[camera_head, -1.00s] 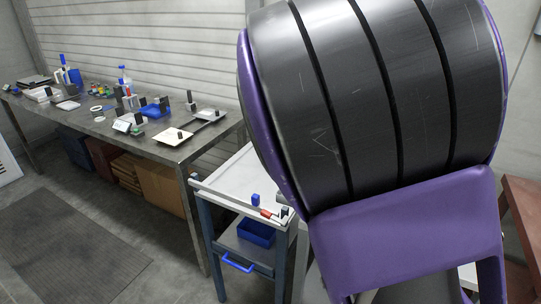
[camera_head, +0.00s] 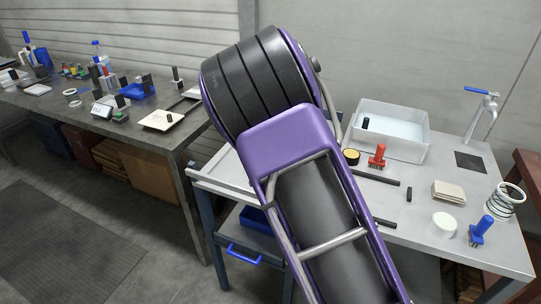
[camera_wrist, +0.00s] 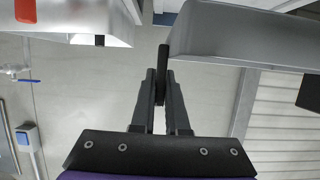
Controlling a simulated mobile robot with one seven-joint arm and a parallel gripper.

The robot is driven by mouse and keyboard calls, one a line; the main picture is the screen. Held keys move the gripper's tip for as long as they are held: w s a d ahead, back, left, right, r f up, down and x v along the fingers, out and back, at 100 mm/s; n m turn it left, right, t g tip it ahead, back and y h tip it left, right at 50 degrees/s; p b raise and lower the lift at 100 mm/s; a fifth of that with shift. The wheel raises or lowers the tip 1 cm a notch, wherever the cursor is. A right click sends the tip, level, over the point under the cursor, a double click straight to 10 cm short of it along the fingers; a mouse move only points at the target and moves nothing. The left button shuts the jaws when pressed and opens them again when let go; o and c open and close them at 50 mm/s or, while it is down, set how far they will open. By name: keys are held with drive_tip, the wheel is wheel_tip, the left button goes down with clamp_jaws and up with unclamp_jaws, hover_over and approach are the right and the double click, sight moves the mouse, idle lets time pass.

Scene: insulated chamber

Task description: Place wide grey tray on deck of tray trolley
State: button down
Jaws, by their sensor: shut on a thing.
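My gripper (camera_wrist: 161,88) is in the wrist view, its two dark fingers close together on a slim dark upright piece (camera_wrist: 163,58). A broad grey body (camera_wrist: 245,42), which looks like the wide grey tray, fills the upper right beside this piece. The join between them is not clear. In the head view my arm hides the gripper and whatever it holds. The tray trolley (camera_head: 202,182), with a pale deck and blue-grey legs, stands between the two tables. My arm covers much of its deck.
A steel bench (camera_head: 165,150) at left bears trays, bottles and small parts. A blue bin sits on the trolley's lower shelf. Floor at left is clear.

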drive_tip(key=w+a+f, duration=0.1)
drive_tip(key=w, duration=0.1)
drive_tip(key=w+a+f, duration=0.1)
drive_tip(key=w+f, duration=0.1)
drive_tip(key=w+a+f+b, duration=0.1)
drive_tip(key=w+f, duration=0.1)
drive_tip(key=shift+w+f+b, duration=0.1)
drive_tip(key=shift+f+b, duration=0.7)
drive_tip(key=shift+f, duration=4)
drive_tip(key=shift+f, duration=0.25)
drive_tip(key=c, duration=0.9)
unclamp_jaws()
